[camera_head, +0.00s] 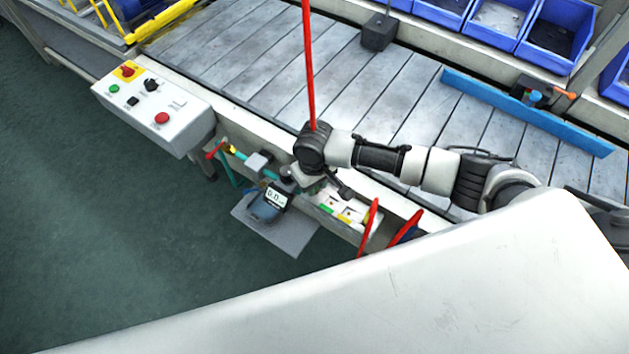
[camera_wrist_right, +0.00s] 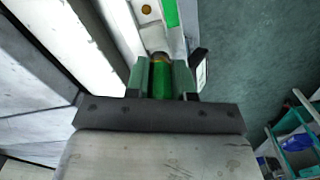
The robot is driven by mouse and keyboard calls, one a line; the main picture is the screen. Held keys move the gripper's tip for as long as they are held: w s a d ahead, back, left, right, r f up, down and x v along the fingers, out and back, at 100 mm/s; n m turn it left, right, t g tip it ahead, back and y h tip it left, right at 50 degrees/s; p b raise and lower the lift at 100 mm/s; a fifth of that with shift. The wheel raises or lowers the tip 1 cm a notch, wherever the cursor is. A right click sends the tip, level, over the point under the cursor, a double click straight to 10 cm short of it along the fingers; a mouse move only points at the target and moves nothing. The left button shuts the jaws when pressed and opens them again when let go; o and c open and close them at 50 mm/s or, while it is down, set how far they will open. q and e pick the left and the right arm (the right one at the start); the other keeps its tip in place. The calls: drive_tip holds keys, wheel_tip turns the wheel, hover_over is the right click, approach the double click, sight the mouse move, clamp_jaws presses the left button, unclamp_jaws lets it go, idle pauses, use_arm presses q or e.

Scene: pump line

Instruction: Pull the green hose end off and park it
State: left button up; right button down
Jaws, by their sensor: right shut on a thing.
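My right gripper (camera_head: 312,188) reaches down over the front edge of the conveyor, beside the pump unit with a small display (camera_head: 268,204). In the right wrist view its two fingers (camera_wrist_right: 160,82) are shut on a green cylindrical hose end (camera_wrist_right: 160,80). The far tip of the green end meets a brownish ring at a pale fitting (camera_wrist_right: 155,38); I cannot tell whether it is still seated there. In the head view the hose end is hidden by the gripper. A panel with green, red and yellow labels (camera_head: 342,212) lies just right of the gripper. My left gripper is not in view.
A control box (camera_head: 155,108) with buttons is at the left. Teal piping with a red handle (camera_head: 215,150) runs near the pump. Red uprights (camera_head: 370,226) stand right of the panel. A thin red line (camera_head: 308,65) rises behind my wrist. Open floor (camera_head: 110,240) lies left.

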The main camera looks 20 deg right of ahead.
drive_tip(key=shift+f, duration=0.3)
idle(1.1)
drive_tip(key=c, duration=0.9)
unclamp_jaws()
drive_tip(key=shift+o, duration=0.5)
drive_tip(key=shift+p, duration=0.3)
wheel_tip(320, 180, up, 7)
drive_tip(key=p, duration=0.8)
wheel_tip(320, 180, up, 11)
drive_tip(key=shift+b, duration=0.35)
